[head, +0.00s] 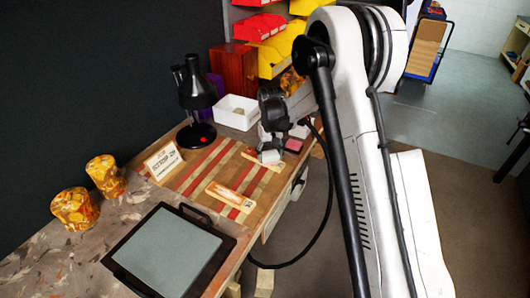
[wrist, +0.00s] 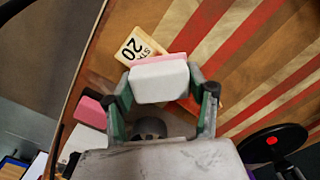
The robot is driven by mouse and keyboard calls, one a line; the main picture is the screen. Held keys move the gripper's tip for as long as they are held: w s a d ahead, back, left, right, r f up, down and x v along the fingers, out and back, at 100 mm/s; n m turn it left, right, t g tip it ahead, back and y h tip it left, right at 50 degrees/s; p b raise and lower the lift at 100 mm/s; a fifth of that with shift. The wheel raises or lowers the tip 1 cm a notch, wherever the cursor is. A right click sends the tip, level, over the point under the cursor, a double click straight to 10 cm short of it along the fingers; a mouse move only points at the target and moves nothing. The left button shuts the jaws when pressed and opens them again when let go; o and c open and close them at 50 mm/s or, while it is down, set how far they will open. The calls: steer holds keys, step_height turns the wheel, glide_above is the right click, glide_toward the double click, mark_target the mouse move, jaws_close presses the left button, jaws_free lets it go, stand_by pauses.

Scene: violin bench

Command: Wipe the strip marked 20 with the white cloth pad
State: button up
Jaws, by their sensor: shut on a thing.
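The white cloth pad (wrist: 160,82), with a pink layer along its upper edge, is held between the two fingers of my gripper (wrist: 162,98). The pad (head: 270,157) also shows in the head view, below my gripper (head: 272,142), over the right part of the striped bench area. The strip marked 20 (wrist: 135,47) lies beyond the pad in the wrist view; its numbered cream end is clear and the pad hides its middle. In the head view a cream and orange strip (head: 230,196) lies left of and nearer than the pad; its number is unreadable there. The pad's height cannot be told.
A dark tray with a grey sheet (head: 172,252) lies in front. A printed card (head: 163,161), a black lamp (head: 196,95) and a white bin (head: 237,112) stand behind. A pink block (head: 293,145) lies right of the pad. Two mottled orange blocks (head: 75,209) stand left.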

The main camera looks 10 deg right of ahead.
steer(key=shift+s+d, duration=0.85)
steer(key=shift+d, duration=0.05)
steer(key=shift+s+d+r+p, duration=0.1)
steer(key=shift+s+r+p, duration=0.05)
steer(key=shift+p, duration=0.35)
steer(key=shift+w+a+f, duration=0.3)
steer(key=shift+w+a, duration=0.25)
steer(key=shift+w+a+b, duration=1.2)
steer(key=shift+w+a, duration=3.55)
steer(key=shift+w, duration=0.1)
steer(key=shift+w+a+r, duration=0.1)
steer(key=shift+a+r, duration=0.05)
steer(key=shift+r, duration=0.1)
step_height(320, 180, up, 8)
steer(key=p, duration=0.2)
